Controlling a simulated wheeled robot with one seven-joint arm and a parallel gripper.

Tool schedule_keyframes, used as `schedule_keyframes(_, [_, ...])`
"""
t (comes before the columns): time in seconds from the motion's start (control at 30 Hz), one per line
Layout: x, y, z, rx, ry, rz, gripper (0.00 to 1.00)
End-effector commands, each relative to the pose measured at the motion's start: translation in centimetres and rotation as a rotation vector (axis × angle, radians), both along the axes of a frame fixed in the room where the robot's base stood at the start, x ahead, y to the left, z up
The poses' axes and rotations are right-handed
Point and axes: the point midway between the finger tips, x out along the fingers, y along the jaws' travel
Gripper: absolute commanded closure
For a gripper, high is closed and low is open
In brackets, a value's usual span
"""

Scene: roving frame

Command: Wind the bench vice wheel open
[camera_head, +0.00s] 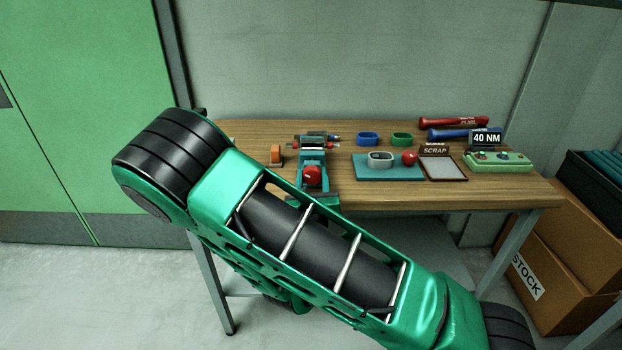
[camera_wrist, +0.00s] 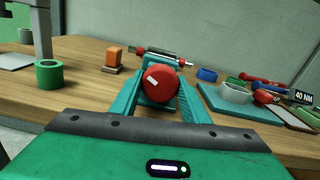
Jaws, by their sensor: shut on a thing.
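The bench vice (camera_head: 313,157) is teal and stands near the table's front edge, left of the middle. Its round red wheel (camera_head: 312,175) faces me and has a small white mark, seen at the upper left of the wheel (camera_wrist: 163,88) in the wrist view. My gripper (camera_wrist: 158,84) has its two teal fingers on the left and right sides of the wheel, shut on it. A bar with red and grey parts (camera_wrist: 160,56) lies behind the wheel. The vice's jaws are mostly hidden behind the wheel and fingers, so their gap cannot be told.
An orange block (camera_head: 277,155) stands left of the vice. To the right are a teal mat (camera_head: 362,173) with a pale ring (camera_head: 380,159), a red ball (camera_head: 409,157), a SCRAP tray (camera_head: 458,178) and a green control box (camera_head: 497,168). Stacked cartons (camera_head: 560,270) stand at right.

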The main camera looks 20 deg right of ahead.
Motion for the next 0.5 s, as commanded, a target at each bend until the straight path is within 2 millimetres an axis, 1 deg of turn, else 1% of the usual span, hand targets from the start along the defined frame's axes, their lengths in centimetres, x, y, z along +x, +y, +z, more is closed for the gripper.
schedule_keyframes(0.03, [0.00,0.24,-0.27,-0.034,0.018,0.006,0.81])
schedule_keyframes(0.3, [-0.04,0.16,-0.33,-0.236,0.085,0.006,0.81])
schedule_keyframes(0.5, [-0.06,0.13,-0.34,-0.337,0.118,0.006,0.81])
